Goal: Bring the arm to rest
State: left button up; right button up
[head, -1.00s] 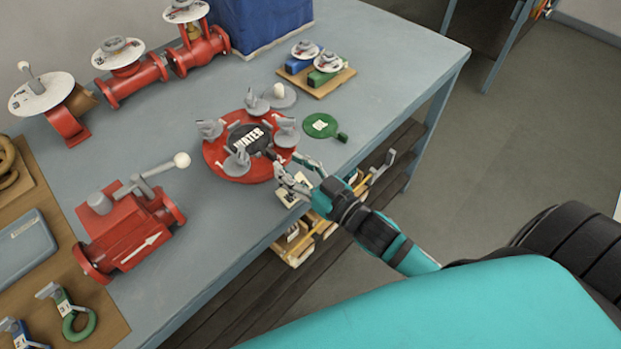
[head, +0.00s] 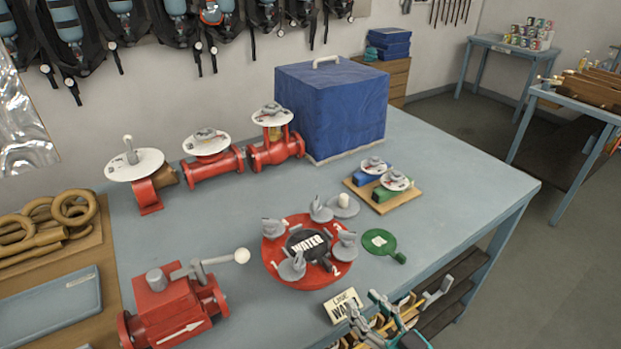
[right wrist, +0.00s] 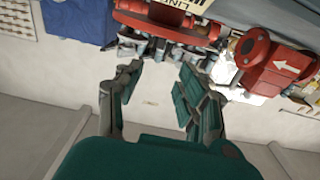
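My right gripper (head: 364,308) shows at the bottom edge of the head view, just off the table's front edge. In the right wrist view its two fingers (right wrist: 158,80) stand apart with nothing between them. It is clear of the red round flange (head: 274,263) with the black WATER centre (head: 306,243) and several grey clips. A cream LINE WATER sign (head: 343,304) stands between the flange and the gripper. My left gripper is not in view.
The blue-grey table (head: 450,160) also bears a red valve with a lever (head: 175,310), a green tag (head: 380,241), a wooden stand (head: 409,196) and a blue covered box (head: 332,110). A shelf (head: 455,295) with parts lies below the front edge.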

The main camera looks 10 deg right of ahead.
notch_tip(320, 180, down, 6)
jog(key=s+d+f+m+g+h, duration=0.1)
jog(key=d+m+g+h, duration=0.15)
jog(key=g+h, duration=0.25)
jog(key=s+f+g+h, duration=0.1)
jog(key=s+f+g, duration=0.3)
jog(key=s+g, duration=0.6)
jog(key=s+f+b, duration=0.1)
jog(key=s+f, duration=0.1)
jog(key=f, duration=1.3)
jog(key=s+f+b, duration=0.2)
jog(key=s+f, duration=0.1)
jog(key=f, duration=1.2)
jog(key=s+d+f+n+g+b, duration=0.1)
jog(key=s+d+f+b, duration=0.1)
jog(key=s+f, duration=1.4)
jog(key=shift+f, duration=0.65)
jog(key=shift+d, duration=0.1)
